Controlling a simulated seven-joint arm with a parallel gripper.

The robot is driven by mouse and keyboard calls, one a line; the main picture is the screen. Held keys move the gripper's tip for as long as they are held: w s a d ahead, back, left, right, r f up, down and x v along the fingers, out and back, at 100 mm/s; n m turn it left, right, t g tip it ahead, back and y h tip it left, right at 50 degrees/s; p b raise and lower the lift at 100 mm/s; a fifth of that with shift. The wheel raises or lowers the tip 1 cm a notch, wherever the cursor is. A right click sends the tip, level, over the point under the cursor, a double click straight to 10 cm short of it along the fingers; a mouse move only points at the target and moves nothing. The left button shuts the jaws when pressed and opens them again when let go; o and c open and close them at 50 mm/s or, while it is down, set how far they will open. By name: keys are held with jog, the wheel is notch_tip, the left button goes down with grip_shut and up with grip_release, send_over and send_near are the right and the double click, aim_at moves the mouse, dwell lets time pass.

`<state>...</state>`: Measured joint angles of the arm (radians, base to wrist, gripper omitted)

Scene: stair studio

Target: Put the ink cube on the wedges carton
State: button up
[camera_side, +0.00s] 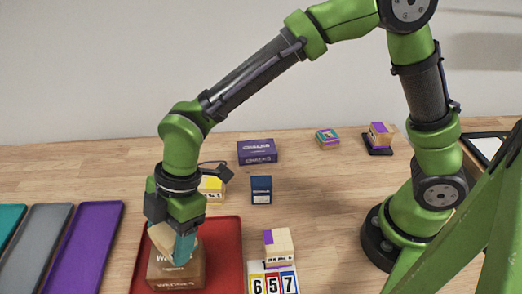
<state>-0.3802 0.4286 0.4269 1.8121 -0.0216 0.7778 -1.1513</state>
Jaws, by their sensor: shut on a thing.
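My gripper (172,228) points down over the red tray and is shut on the ink cube (185,246), which shows a teal face and a pale wooden side. The gripper partly hides the cube, and no lettering on it is readable. The cube looks tilted in this view. The wedges carton (175,279), a brown box with white lettering, stands on the red tray directly below. The cube overlaps the carton's top in the picture; I cannot tell whether they touch.
The red tray (229,262) has bare room right of the carton. A navy box (261,190), yellow-marked cube (212,187) and purple chalks box (257,151) stand behind. Coloured trays (85,245) lie left.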

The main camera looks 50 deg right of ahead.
jog(key=shift+w+a, duration=0.35)
jog(key=shift+a, duration=0.1)
jog(key=shift+w+a+f, duration=0.15)
jog(key=shift+a+f, duration=0.05)
jog(key=shift+f, duration=1.65)
jog(key=shift+f, duration=0.15)
jog(key=o, duration=1.1)
